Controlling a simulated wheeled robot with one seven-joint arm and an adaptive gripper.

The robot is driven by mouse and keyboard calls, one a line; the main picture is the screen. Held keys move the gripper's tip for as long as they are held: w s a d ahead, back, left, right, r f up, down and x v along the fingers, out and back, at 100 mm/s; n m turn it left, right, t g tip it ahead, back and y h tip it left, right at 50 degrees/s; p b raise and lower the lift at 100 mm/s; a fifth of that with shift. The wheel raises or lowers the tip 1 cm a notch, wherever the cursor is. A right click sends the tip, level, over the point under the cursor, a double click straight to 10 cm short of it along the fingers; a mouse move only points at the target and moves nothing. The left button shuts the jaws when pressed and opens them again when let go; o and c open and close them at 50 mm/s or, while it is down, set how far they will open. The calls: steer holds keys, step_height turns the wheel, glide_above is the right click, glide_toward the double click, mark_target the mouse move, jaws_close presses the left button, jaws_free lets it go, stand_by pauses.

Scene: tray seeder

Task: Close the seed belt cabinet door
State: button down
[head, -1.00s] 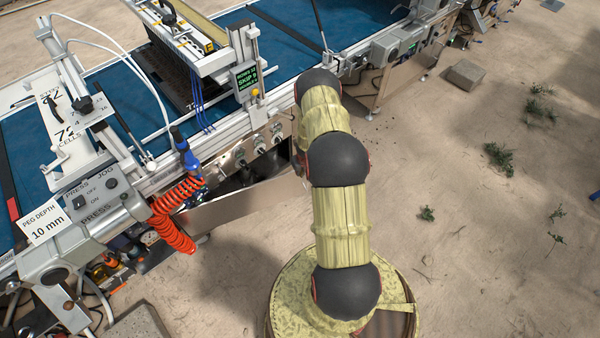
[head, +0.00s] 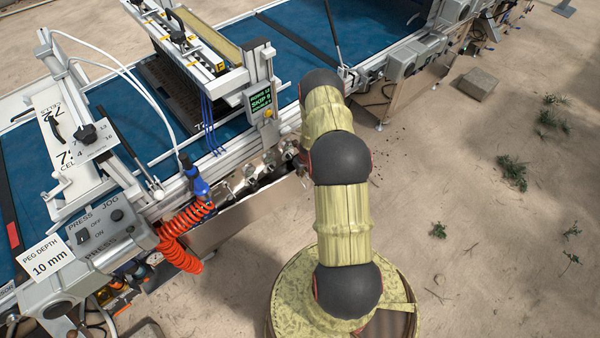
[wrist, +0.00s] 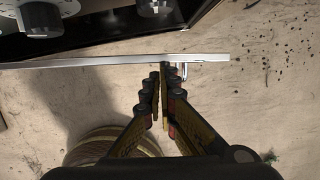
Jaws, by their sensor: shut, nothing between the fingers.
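The seed belt cabinet door (head: 240,215) is a plain metal panel on the front of the blue-belted machine. It stands partly open, with a narrow dark gap between its top edge and the machine. In the wrist view the door (wrist: 100,62) shows nearly edge-on as a thin pale strip, with a small metal handle (wrist: 184,71) near its right end. My gripper (wrist: 163,70) is shut and empty, its fingertips at the door's outer face just left of the handle. I cannot tell whether they touch. In the head view my arm hides the gripper.
The dark cabinet opening (wrist: 100,22) and grey knobs lie beyond the door. A coiled orange hose (head: 180,240) hangs near the door's left end. Open sandy ground lies to the right, with a grey block (head: 478,84) farther back.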

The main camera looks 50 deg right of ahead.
steer(key=shift+s+a+f, duration=0.2)
steer(key=shift+a+f, duration=0.05)
steer(key=shift+a, duration=0.05)
